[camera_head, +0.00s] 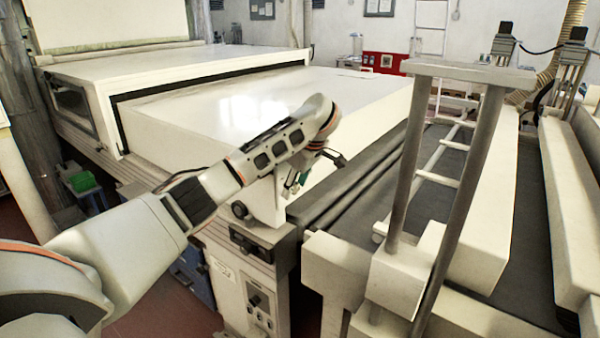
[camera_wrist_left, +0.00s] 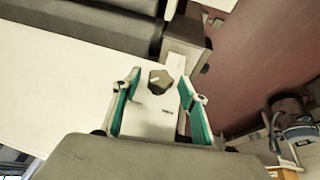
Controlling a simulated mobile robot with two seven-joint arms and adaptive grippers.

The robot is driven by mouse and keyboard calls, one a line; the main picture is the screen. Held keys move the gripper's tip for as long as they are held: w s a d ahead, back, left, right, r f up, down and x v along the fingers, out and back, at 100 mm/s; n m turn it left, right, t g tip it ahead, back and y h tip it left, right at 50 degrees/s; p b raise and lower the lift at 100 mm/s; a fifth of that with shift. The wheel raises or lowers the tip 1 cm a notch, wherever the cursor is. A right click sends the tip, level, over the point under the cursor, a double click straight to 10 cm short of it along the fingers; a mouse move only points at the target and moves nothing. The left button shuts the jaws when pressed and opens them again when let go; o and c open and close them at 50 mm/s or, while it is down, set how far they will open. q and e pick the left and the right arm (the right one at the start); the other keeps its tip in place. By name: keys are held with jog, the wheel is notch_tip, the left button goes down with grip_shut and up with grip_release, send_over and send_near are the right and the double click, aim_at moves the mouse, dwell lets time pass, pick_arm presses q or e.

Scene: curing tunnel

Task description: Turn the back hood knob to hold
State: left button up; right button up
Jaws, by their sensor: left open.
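A dark knob (camera_wrist_left: 160,80) with a light pointer mark sits on a narrow white panel (camera_wrist_left: 150,118) in the left wrist view. Small lettering is on the panel beside it. My left gripper (camera_wrist_left: 160,77) is open, with one teal-lined finger on each side of the knob and a gap on both sides. In the head view my left gripper (camera_head: 293,182) hangs over the white control block at the hood's near corner. A dark round knob (camera_head: 239,210) shows on that block; I cannot tell whether it is the same one. My right gripper is not in view.
The big white hood (camera_head: 260,110) lies behind my left arm. A cabinet with lower knobs (camera_head: 258,300) stands below the block. Dark rollers and a conveyor (camera_head: 425,210) run to the right, with grey posts (camera_head: 470,190) in front.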

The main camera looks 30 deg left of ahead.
pick_arm(q)
jog(key=v, duration=1)
jog(key=shift+s+d+r, duration=0.1)
